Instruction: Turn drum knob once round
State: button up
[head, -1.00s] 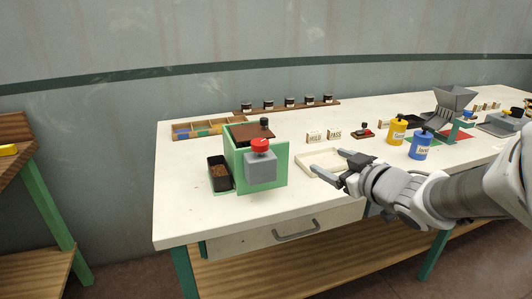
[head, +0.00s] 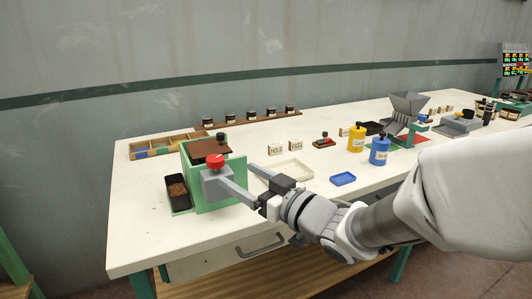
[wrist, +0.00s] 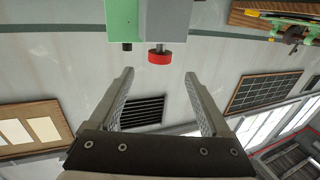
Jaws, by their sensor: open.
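The drum machine is a green box (head: 228,172) with a brown lid on top and a grey block (head: 219,187) on its front. A red round knob (head: 215,161) sits on the grey block. My gripper (head: 238,171) is open and empty, just right of the grey block, its fingers pointing toward the machine. In the wrist view the red knob (wrist: 159,57) and grey block (wrist: 166,20) appear at the top, the knob centred between the open fingertips (wrist: 159,72) and slightly beyond them. No touch between fingers and knob shows.
A black tray of brown material (head: 178,192) stands left of the machine. A cream tray (head: 296,170) and a blue tray (head: 343,179) lie to the right, with HOLD and PASS blocks (head: 283,147) behind. Yellow (head: 357,139) and blue bottles (head: 379,151) stand farther right.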

aim_at(221, 164)
jog(key=b+x, duration=0.1)
jog(key=x, duration=0.9)
jog(key=shift+d, duration=0.1)
grip_shut()
